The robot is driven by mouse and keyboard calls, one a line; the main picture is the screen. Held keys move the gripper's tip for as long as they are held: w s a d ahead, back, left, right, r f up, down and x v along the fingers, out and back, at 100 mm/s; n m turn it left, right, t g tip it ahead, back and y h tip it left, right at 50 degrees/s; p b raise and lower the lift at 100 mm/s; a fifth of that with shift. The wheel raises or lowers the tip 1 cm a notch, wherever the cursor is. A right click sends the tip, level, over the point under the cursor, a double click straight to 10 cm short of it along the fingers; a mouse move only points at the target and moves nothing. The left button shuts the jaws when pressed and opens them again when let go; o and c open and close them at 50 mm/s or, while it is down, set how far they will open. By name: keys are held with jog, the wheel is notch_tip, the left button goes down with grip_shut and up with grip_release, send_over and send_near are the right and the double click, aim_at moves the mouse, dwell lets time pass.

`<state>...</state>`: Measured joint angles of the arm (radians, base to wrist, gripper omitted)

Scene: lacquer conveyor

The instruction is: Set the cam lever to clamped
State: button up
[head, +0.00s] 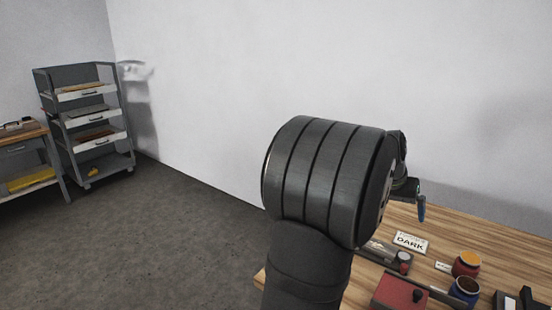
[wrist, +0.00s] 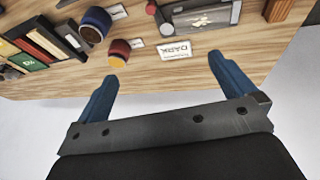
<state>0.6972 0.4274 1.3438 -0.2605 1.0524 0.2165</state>
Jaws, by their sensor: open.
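My gripper (wrist: 163,68) shows in the wrist view with its two blue fingers wide apart and nothing between them. In the head view one blue finger (head: 421,208) shows past my arm, above the bench; the rest is hidden. A grey metal fixture (wrist: 205,17) lies on the bench beyond the fingertips, with a pale leaf-like pattern on it. A small red-capped round part (wrist: 151,8) is at its left end. The fixture also shows in the head view (head: 378,252), partly behind my arm. I cannot make out the cam lever or its setting for certain.
A "DARK" card (wrist: 174,51) lies near the bench edge. Beside it are an orange-red jar (head: 466,264) and a blue jar (head: 464,289). A red box (head: 399,292) lies at the front. A dark tray (wrist: 70,38) holds coloured pieces. A shelf cart (head: 122,113) stands far left.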

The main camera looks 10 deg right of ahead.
jog(key=c, duration=1.1)
jog(key=shift+f, duration=0.25)
jog(key=c, duration=0.3)
jog(key=f, duration=0.2)
jog(key=a+f, duration=0.1)
jog(key=shift+w+a+g+h, duration=0.1)
jog(key=shift+w+g+h, duration=0.2)
jog(key=shift+h, duration=0.1)
grip_shut()
jog(key=w+a+f+n+h, duration=0.1)
jog(key=a+f, duration=0.3)
jog(key=f, duration=0.4)
jog(key=shift+w+a+f+h, duration=0.3)
jog(key=shift+a+f+h, duration=0.1)
jog(key=shift+h, duration=0.2)
